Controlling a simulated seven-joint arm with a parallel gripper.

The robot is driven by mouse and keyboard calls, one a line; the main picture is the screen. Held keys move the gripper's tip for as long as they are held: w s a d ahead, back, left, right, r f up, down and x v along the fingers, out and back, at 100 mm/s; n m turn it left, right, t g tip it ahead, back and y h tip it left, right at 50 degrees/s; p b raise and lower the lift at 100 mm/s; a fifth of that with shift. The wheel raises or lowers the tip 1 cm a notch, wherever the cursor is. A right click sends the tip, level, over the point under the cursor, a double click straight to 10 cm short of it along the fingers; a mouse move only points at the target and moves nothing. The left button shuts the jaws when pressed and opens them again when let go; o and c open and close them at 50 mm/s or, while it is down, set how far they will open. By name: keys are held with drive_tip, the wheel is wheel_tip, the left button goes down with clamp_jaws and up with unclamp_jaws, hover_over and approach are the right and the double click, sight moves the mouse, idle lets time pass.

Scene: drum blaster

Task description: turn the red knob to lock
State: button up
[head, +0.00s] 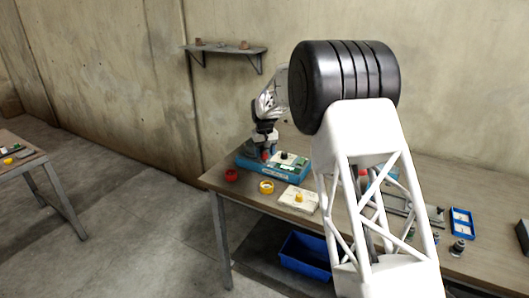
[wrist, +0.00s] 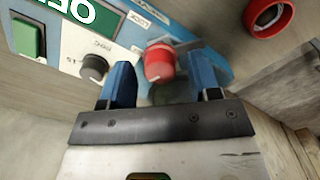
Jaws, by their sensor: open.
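The red knob (wrist: 159,62) sits on a blue and white control panel (wrist: 125,30), with small lettering beside it. In the wrist view it shows between the two blue fingertips of my gripper (wrist: 163,82), with a gap visible on both sides. My gripper is open and empty. In the head view my gripper (head: 265,143) points down over the left part of the blue control box (head: 246,163); the knob there is small and partly hidden by the fingers.
A black knob (wrist: 94,68) is close beside the left fingertip, and a green button (wrist: 28,38) lies farther left. A red ring (wrist: 268,15) lies right of the panel. A yellow ring (head: 266,187) and a white box with a yellow button (head: 299,199) stand in front.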

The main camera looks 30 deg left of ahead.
drive_tip(key=c, duration=0.9)
drive_tip(key=shift+c, duration=0.2)
drive_tip(key=shift+m, duration=0.3)
drive_tip(key=m, duration=0.8)
drive_tip(key=shift+m, duration=0.3)
drive_tip(key=m, duration=0.4)
drive_tip(key=shift+m, duration=2.4)
